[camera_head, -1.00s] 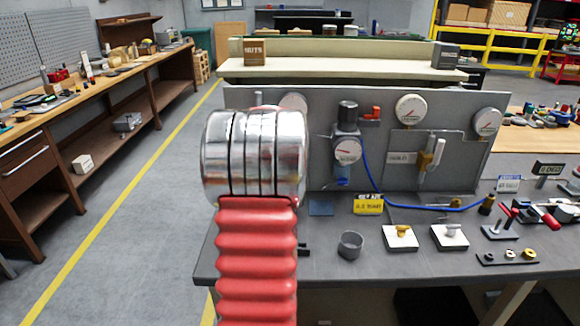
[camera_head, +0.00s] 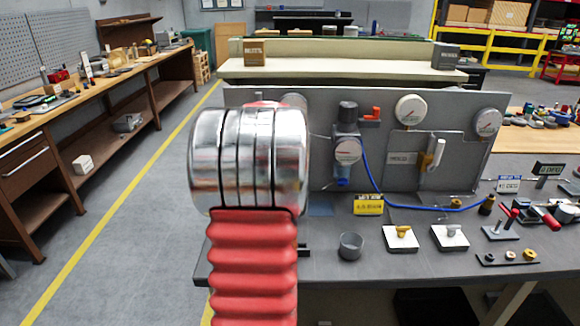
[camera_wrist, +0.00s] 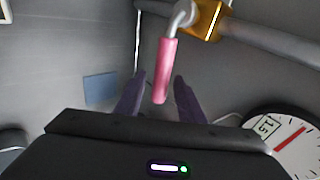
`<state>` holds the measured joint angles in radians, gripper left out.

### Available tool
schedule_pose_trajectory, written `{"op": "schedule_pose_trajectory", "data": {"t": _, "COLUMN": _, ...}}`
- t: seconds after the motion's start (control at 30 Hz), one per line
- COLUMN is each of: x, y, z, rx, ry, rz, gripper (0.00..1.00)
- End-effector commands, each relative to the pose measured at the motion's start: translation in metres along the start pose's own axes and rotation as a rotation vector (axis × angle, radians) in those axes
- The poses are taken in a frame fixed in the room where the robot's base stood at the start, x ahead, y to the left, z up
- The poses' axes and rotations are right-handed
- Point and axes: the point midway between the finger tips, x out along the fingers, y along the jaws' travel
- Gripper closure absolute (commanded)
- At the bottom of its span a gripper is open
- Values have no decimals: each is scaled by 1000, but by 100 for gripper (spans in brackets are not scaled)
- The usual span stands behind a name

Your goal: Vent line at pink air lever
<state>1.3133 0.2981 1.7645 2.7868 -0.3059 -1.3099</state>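In the wrist view, the pink lever (camera_wrist: 164,70) hangs from a brass valve body (camera_wrist: 207,19) on a grey pipe (camera_wrist: 268,42). My gripper (camera_wrist: 159,78) is open, with its two dark purple fingers on either side of the lever's lower end. A gap shows on each side, so I see no grip on it; the depth between the fingers and the lever is unclear. In the head view, my silver and red arm covers the left part of the panel, and the lever and my gripper are hidden there.
A white gauge with a red needle (camera_wrist: 288,142) is close at the lower right in the wrist view. The grey panel (camera_head: 385,120) carries gauges, a regulator and a blue hose (camera_head: 368,170). A cup (camera_head: 350,246) and small fittings stand on the bench (camera_head: 385,268).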

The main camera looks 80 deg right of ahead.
Motion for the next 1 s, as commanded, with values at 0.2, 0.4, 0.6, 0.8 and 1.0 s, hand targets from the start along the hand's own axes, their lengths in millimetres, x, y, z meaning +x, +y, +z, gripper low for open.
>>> {"op": "schedule_pose_trajectory", "data": {"t": 0.2, "x": -31, "y": -1, "z": 0, "rx": -1, "ry": 0, "rz": -3, "gripper": 65}}
{"op": "schedule_pose_trajectory", "data": {"t": 0.4, "x": -58, "y": -1, "z": 0, "rx": -1, "ry": 0, "rz": -3, "gripper": 65}}
{"op": "schedule_pose_trajectory", "data": {"t": 0.6, "x": -84, "y": 0, "z": 0, "rx": -1, "ry": 0, "rz": -3, "gripper": 65}}
{"op": "schedule_pose_trajectory", "data": {"t": 0.8, "x": -100, "y": 1, "z": 0, "rx": -2, "ry": 0, "rz": 0, "gripper": 65}}
{"op": "schedule_pose_trajectory", "data": {"t": 1.0, "x": -103, "y": 1, "z": 1, "rx": -2, "ry": -1, "rz": 1, "gripper": 65}}
